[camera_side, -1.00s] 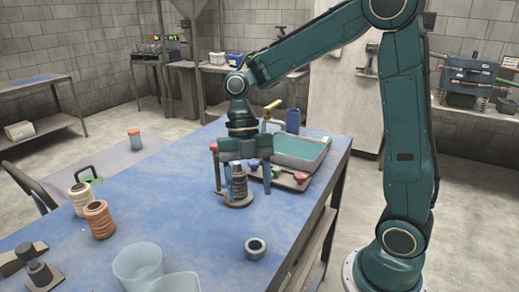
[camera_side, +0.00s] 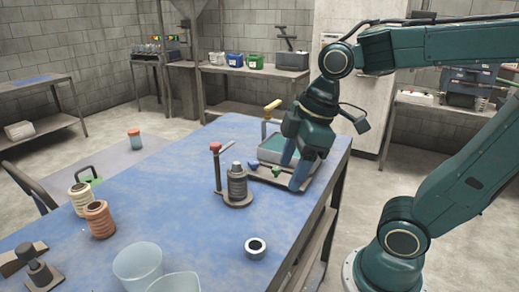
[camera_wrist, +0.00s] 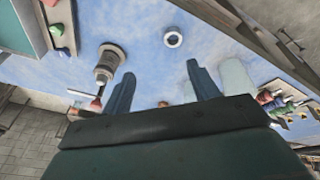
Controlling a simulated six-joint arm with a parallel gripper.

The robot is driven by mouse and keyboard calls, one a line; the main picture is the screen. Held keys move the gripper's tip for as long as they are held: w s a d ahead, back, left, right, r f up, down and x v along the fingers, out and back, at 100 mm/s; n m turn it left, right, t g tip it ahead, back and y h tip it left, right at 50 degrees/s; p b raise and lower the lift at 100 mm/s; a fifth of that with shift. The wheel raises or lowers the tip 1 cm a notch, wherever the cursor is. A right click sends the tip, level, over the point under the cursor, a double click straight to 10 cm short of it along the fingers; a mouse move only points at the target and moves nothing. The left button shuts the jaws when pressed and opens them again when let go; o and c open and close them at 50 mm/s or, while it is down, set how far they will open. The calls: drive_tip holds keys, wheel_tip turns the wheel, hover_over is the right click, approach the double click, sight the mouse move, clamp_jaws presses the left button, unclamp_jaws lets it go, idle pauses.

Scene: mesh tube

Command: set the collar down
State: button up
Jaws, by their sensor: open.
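The tray (camera_side: 272,149) with coloured knobs is partly hidden by my gripper. Orange and tan spools (camera_side: 99,219) stand at the left. Clear cups (camera_side: 138,265) and a dark fixture (camera_side: 38,272) are at the front. The table's middle is mostly clear.

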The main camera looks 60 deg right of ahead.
drive_tip(key=shift+s+d+r+m+t+h, duration=0.15)
drive_tip(key=shift+s+d+m+t, duration=0.35)
drive_tip(key=shift+m, duration=0.75)
drive_tip(key=shift+s+d+m+t+h, duration=0.25)
drive_tip(key=shift+s+m, duration=0.5)
drive_tip(key=shift+m, duration=0.55)
drive_tip(key=shift+s+d+r+m+t+h, duration=0.15)
drive_tip(key=shift+s+m+t, duration=0.4)
drive_tip(key=shift+m, duration=0.7)
